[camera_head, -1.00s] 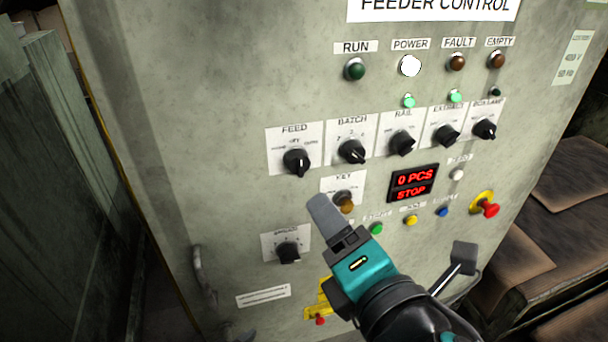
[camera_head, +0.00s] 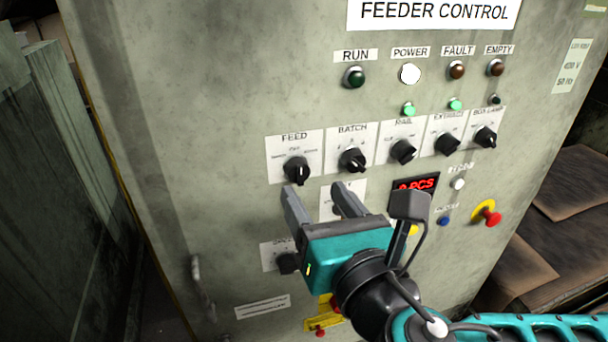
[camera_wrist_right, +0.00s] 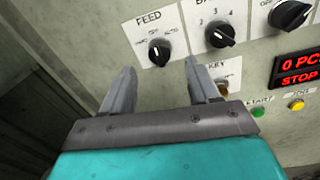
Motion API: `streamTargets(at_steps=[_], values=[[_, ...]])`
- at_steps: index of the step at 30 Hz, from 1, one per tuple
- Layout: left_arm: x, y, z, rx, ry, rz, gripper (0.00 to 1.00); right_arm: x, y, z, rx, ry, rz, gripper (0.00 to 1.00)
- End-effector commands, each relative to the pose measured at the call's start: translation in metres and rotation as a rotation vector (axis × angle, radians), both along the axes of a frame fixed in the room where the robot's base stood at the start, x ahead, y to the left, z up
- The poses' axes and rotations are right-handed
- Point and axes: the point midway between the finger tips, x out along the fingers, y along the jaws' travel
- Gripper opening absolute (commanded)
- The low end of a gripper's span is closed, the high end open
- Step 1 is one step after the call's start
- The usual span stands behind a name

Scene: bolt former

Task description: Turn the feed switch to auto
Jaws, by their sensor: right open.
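The feed switch (camera_head: 296,171) is a black rotary knob on a white plate marked FEED, at the left end of a row of knobs on the grey feeder control panel. In the right wrist view the feed switch (camera_wrist_right: 158,52) shows above and between my fingertips, its pointer close to upright; I cannot read its exact setting. My right gripper (camera_head: 313,188) is open and empty, just below the feed switch and apart from it. It also shows in the right wrist view (camera_wrist_right: 162,66). My left gripper is not in view.
The batch knob (camera_head: 352,160) sits close to the right of the feed switch. The key switch is partly hidden behind my right gripper. A speed knob (camera_head: 288,263) is below. A red emergency button (camera_head: 487,216) is at the right. A handle (camera_head: 200,285) stands at the lower left.

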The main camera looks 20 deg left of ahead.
Motion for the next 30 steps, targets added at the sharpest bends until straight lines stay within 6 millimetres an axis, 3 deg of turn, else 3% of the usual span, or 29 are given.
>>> streamTargets(at_steps=[9,21,30], values=[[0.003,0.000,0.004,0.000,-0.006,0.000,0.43,0.036,0.027,0.000,0.000,-0.001,0.000,0.61],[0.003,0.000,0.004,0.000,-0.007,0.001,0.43,0.041,0.032,0.000,0.002,0.001,0.000,0.61],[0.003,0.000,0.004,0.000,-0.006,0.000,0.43,0.041,0.032,0.000,0.001,0.001,0.000,0.34]])
